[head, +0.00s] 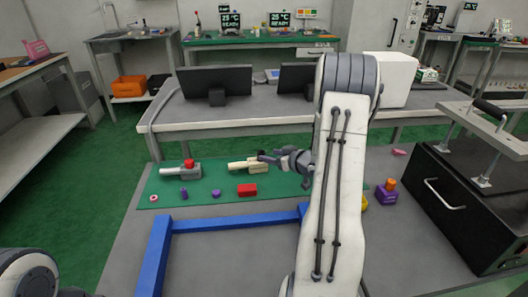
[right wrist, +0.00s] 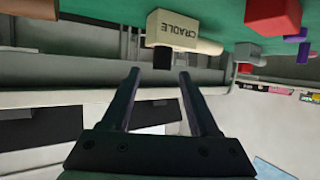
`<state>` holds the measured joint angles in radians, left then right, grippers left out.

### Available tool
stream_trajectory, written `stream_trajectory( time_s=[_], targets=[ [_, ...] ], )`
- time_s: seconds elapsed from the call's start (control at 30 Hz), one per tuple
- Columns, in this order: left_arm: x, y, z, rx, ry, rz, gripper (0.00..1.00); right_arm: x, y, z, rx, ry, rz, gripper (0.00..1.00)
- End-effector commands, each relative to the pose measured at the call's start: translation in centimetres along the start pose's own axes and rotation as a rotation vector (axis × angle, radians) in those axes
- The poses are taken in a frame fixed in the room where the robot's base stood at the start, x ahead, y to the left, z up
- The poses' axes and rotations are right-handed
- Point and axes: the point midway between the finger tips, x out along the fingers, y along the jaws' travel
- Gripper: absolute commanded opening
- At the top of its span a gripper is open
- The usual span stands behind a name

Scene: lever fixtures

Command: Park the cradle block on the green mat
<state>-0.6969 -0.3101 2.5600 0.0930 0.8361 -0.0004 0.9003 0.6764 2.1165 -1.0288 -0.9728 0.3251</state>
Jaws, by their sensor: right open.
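The cream cradle block (head: 254,167) is at the back of the green mat (head: 218,204), and a narrower cream part points left from it. In the right wrist view, which is upside down, the cradle block (right wrist: 175,30) shows its CRADLE lettering, with a dark piece below it. My right gripper (head: 266,158) is at the block's right end in the head view. Its two fingers (right wrist: 158,75) are apart with nothing between them. I cannot tell from the head view whether they touch the block. My left gripper is out of view.
A grey fixture with a red knob (head: 188,163), a red block (head: 247,190) and small purple pieces (head: 184,192) are on the mat. A blue frame (head: 235,221) lies in front. A black box (head: 465,200) stands right. My right arm hides the mat's right side.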

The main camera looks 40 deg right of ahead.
Motion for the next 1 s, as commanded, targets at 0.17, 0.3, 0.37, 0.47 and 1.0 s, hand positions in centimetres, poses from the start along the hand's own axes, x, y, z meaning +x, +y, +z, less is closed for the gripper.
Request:
stream_trajectory(
  time_s=[0.17,0.3,0.37,0.47,1.0],
  targets=[
    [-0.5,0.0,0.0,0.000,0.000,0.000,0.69,-2.5,0.1,-0.1,0.000,0.000,0.002,0.61],
    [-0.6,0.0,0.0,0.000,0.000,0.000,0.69,-3.1,0.0,0.0,-0.001,0.001,0.000,0.61],
    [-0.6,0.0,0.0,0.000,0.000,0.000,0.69,-3.1,0.0,0.0,-0.001,0.001,-0.001,0.61],
    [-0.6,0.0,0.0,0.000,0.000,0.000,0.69,-3.0,-0.3,-0.1,-0.006,-0.005,-0.002,0.61],
    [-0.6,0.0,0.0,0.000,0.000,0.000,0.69,-4.6,-27.4,-3.6,-0.284,-0.512,-0.069,0.61]
  ],
)
